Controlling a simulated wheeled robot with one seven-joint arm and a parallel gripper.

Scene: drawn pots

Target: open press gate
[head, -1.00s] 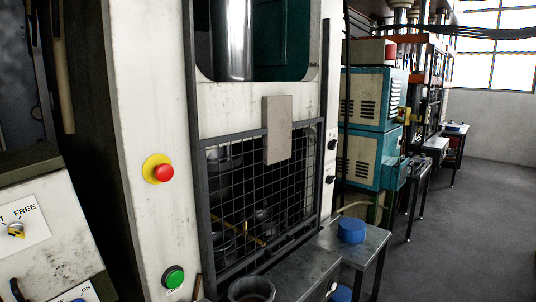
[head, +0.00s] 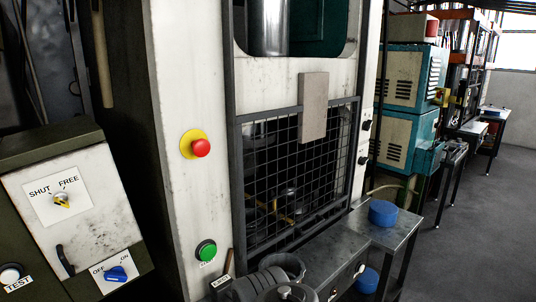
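The press (head: 184,60) is a tall, worn white machine in the middle of the head view. Its gate (head: 300,165) is a dark wire-mesh panel in a grey frame, and it covers the opening. Dark shapes show dimly behind the mesh. A plain beige plate (head: 313,108) sits at the gate's upper edge. A red button on a yellow base (head: 201,148) and a green button (head: 207,251) are on the press's left post. My gripper is not in view.
A control box (head: 90,215) at left has a SHUT/FREE selector (head: 62,200), its yellow pointer's setting unclear, a blue OFF/ON knob (head: 116,273) and a white TEST button (head: 11,273). A metal table (head: 400,235) with a blue container (head: 383,212) stands at right. Grey floor (head: 480,230) is clear beyond.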

